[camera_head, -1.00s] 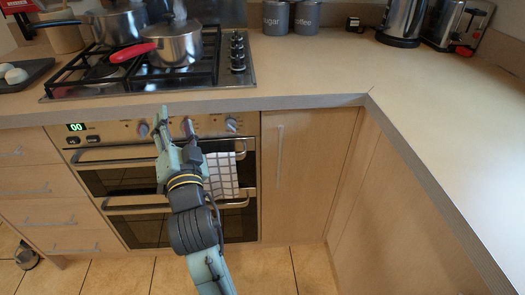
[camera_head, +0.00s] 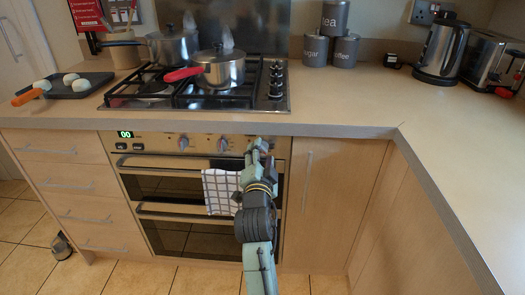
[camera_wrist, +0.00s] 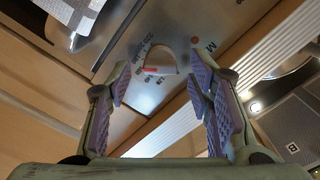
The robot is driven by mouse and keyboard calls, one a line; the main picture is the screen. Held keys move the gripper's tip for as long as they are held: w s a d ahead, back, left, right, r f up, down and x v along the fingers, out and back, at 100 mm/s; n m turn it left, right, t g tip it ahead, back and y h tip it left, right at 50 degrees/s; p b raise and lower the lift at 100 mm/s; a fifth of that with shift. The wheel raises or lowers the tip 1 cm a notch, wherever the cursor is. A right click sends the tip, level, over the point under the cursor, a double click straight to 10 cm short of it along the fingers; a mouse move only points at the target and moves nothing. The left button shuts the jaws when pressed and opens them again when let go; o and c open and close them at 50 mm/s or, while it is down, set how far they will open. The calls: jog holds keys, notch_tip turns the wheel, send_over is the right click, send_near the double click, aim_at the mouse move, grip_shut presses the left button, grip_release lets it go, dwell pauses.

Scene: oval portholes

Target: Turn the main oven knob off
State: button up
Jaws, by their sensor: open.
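The oven's front control panel (camera_head: 155,138) has a green clock display and silver knobs. The left knob (camera_head: 183,143) and the middle knob (camera_head: 222,144) show in the head view. My gripper (camera_head: 258,147) is in front of the panel's right end and hides the right knob there. In the wrist view a silver knob (camera_wrist: 160,58) with a red pointer line shows between and beyond the spread fingers of my gripper (camera_wrist: 158,80). Printed marks surround the knob. The fingers are open and appear apart from it. I cannot read which knob is labelled main oven.
A checked towel (camera_head: 221,192) hangs on the oven handle left of my arm. The worktop edge (camera_head: 340,130) overhangs just above the panel. Pans, including a red-handled pot (camera_head: 220,68), stand on the hob (camera_head: 130,100). A cupboard door (camera_head: 330,190) is to the right.

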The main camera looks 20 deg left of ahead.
jog(key=shift+w+a, duration=0.15)
jog(key=shift+w, duration=0.45)
jog(key=shift+c, duration=0.6)
grip_shut()
